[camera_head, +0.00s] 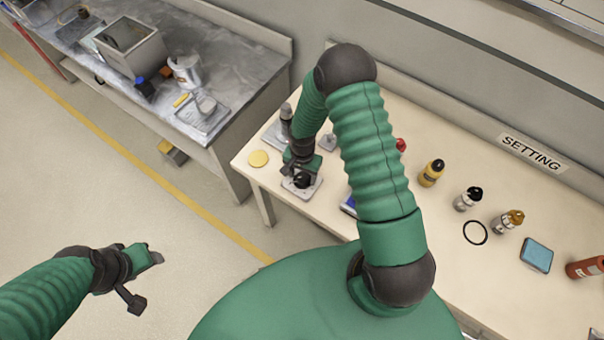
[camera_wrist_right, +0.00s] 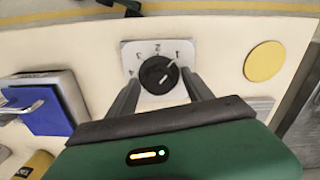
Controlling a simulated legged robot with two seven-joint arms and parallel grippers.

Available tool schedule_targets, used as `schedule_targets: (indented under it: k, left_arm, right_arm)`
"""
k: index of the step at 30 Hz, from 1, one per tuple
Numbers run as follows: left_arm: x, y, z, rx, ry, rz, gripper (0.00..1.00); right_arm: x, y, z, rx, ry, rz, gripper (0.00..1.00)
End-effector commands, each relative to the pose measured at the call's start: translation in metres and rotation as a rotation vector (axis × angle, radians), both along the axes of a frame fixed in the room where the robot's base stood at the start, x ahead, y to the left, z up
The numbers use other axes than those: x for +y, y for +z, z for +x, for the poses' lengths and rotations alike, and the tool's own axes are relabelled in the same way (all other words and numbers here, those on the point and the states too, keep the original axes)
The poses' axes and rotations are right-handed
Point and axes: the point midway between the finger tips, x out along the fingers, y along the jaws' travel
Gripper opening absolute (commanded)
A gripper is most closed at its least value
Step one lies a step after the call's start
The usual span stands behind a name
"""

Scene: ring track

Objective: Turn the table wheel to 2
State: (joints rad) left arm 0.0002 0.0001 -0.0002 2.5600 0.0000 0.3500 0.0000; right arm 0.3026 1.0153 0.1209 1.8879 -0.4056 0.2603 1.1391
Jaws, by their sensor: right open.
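The table wheel is a round black knob (camera_wrist_right: 157,74) on a white plate (camera_wrist_right: 128,52) marked with numbers, 1 at the right, 2 at the top, 3 and 4 to the left. A white mark on the knob seems to slant up toward the 1. In the head view the white plate (camera_head: 303,193) lies near the table's left end, its knob mostly covered by my right gripper (camera_head: 301,174). In the right wrist view the open gripper (camera_wrist_right: 160,77) has one finger on each side of the knob; contact cannot be told. My left gripper (camera_head: 145,277) is open and empty above the floor.
A grey bench (camera_head: 235,70) is at left.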

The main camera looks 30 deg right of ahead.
Motion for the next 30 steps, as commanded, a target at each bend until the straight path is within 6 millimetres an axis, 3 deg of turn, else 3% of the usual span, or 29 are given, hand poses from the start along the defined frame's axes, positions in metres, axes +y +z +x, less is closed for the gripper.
schedule_targets:
  k: [2,15,30]
  left_arm:
    - [-0.0001,-0.0001,0.0,0.0,0.0,0.0,0.52]
    - [-0.0001,0.0,0.0001,0.0,0.0,0.0,0.52]
    - [-0.0001,-0.0016,0.0,0.0,0.0,0.0,0.52]
  right_arm:
    - [0.0001,0.0002,0.0,0.0,0.0,0.0,0.57]
    - [0.002,0.0008,-0.0007,0.002,0.001,0.0,0.0]
    - [0.0041,0.0005,-0.0016,0.004,0.131,0.001,0.0]
